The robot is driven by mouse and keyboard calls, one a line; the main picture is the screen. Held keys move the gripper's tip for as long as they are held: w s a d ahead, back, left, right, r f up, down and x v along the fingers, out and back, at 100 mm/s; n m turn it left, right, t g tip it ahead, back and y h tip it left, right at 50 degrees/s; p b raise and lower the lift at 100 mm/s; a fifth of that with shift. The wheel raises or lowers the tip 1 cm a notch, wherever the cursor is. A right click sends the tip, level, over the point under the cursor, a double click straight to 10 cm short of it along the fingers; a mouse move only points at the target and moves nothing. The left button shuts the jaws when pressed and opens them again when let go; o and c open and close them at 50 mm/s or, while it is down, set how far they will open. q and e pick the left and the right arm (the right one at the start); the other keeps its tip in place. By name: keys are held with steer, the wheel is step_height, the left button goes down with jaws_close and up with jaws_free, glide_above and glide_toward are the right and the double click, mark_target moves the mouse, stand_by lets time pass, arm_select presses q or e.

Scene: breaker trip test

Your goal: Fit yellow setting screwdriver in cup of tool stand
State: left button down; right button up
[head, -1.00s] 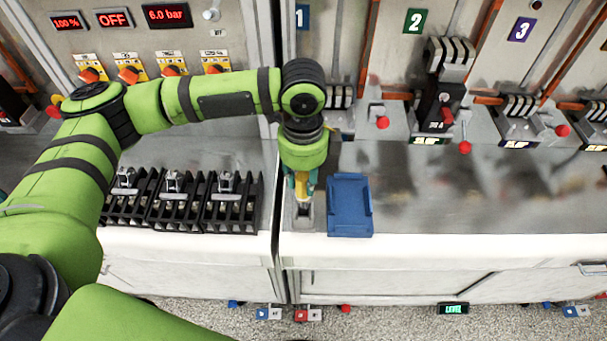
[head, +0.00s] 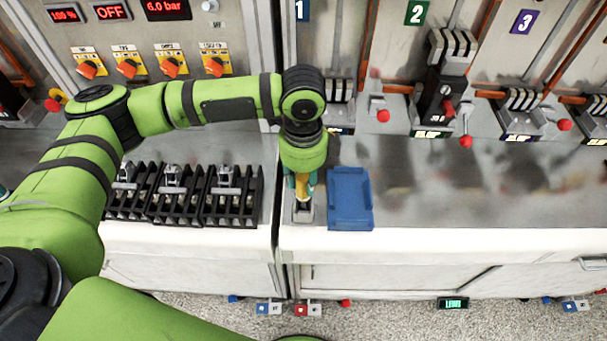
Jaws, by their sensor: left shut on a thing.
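My left gripper (head: 302,184) points down over the bench, just left of the blue tray. It is shut on the yellow screwdriver (head: 302,188), whose yellow handle shows between the fingers. The tool stand (head: 302,213), a small grey block, is directly below the gripper at the bench's front. The screwdriver's lower end meets the stand in the picture, but I cannot tell how deep it sits in the cup. My right gripper is out of view.
A blue tray (head: 350,200) lies close to the right of the stand. Black racks (head: 232,197) with metal parts stand to the left. Breakers with red-knobbed levers (head: 465,141) line the back. The bench (head: 440,205) right of the tray is clear.

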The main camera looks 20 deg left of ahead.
arm_select(q)
steer(key=shift+f+b, duration=0.4)
steer(key=shift+f, duration=1.2)
steer(key=c, duration=0.9)
jaws_free()
steer(key=shift+o, duration=0.2)
step_height(320, 180, up, 12)
steer(key=shift+r, duration=0.1)
steer(key=o, duration=0.9)
steer(key=shift+c, duration=0.2)
